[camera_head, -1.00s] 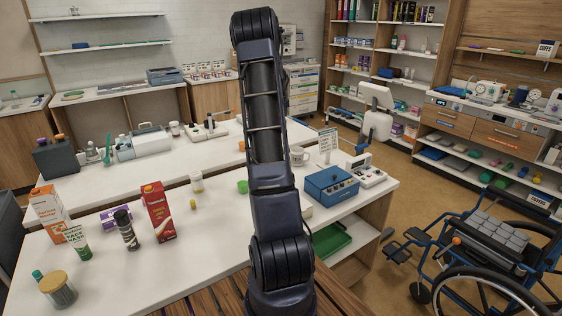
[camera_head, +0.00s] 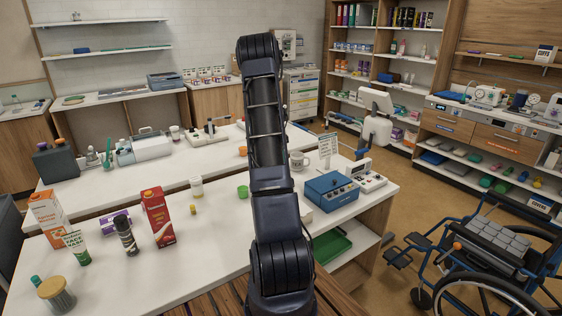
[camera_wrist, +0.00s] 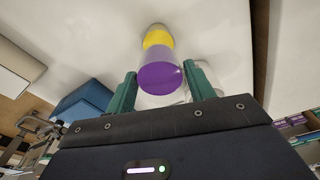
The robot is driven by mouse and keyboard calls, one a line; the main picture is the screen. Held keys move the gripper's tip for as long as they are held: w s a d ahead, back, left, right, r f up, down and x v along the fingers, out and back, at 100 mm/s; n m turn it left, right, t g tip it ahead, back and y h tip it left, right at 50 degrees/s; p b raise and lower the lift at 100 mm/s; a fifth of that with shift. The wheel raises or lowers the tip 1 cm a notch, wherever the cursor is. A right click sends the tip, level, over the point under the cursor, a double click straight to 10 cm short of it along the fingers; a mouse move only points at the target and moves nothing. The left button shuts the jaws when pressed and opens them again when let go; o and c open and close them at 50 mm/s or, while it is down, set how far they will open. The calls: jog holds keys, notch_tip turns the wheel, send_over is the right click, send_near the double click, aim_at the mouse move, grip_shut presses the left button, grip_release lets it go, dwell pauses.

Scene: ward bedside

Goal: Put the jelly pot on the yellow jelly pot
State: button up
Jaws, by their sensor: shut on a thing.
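In the wrist view my gripper (camera_wrist: 160,88) has its two green fingers on either side of a purple jelly pot (camera_wrist: 160,72) and is shut on it. The yellow jelly pot (camera_wrist: 157,38) shows just beyond the purple one, partly covered by it and in line with it. I cannot tell whether the two touch. A pale, rounded, see-through shape lies below the purple pot between the fingers; I cannot tell what it is. In the head view my arm hides the gripper and both pots.
A blue box (camera_head: 331,190) and a white device (camera_head: 364,176) stand right of my arm, with a mug (camera_head: 300,160) behind. A wheelchair (camera_head: 490,250) is at right.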

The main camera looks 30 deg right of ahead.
jog(key=shift+f, duration=1.5)
jog(key=shift+f, duration=0.15)
jog(key=o, duration=1)
